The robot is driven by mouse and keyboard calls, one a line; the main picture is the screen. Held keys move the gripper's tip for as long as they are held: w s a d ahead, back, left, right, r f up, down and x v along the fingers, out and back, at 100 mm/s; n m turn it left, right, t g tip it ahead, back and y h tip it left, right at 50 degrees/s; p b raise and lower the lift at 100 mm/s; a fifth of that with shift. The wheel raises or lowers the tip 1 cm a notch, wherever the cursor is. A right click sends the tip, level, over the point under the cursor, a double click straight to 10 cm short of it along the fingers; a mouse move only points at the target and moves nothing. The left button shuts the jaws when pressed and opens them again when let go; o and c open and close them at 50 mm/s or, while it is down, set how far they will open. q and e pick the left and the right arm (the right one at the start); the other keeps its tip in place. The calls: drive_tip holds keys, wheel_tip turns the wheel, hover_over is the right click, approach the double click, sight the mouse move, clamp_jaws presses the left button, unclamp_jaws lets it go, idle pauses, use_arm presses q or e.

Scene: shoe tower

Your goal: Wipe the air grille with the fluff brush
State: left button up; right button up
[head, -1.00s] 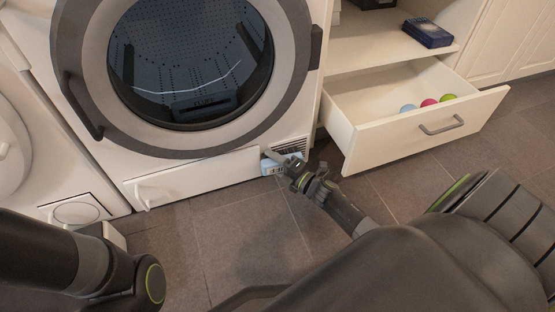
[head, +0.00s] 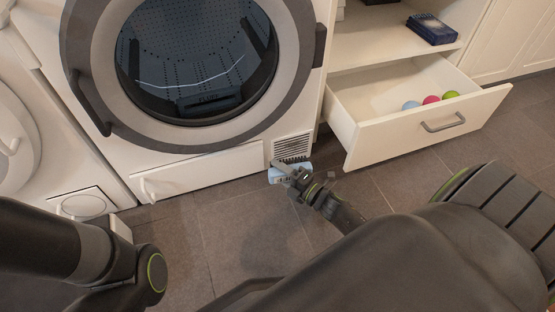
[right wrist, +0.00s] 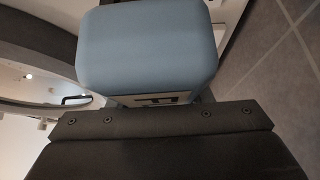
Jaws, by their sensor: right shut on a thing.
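The air grille (head: 292,146) is a small slatted panel low on the front right of the dryer. My right gripper (head: 289,175) is shut on the fluff brush (head: 276,175), a light blue block with dark bristles. The brush is just below the grille, with its bristles at the grille's lower edge. I cannot tell whether they touch. In the right wrist view the blue back of the brush (right wrist: 148,48) fills the upper middle. My left arm shows at the lower left, but its gripper is out of view.
The dryer (head: 210,162) has a round glass door. An open drawer (head: 405,136) with several coloured balls juts out to the right of the grille. A dark blue box (head: 432,29) lies on the shelf above it. Tiled floor (head: 225,225) is clear in front.

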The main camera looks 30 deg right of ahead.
drive_tip(key=shift+s+a+p, duration=0.15)
drive_tip(key=shift+s+p, duration=0.1)
drive_tip(key=shift+s, duration=0.5)
drive_tip(key=shift+s+a+p, duration=0.15)
drive_tip(key=shift+s+p, duration=0.05)
drive_tip(key=shift+s, duration=0.5)
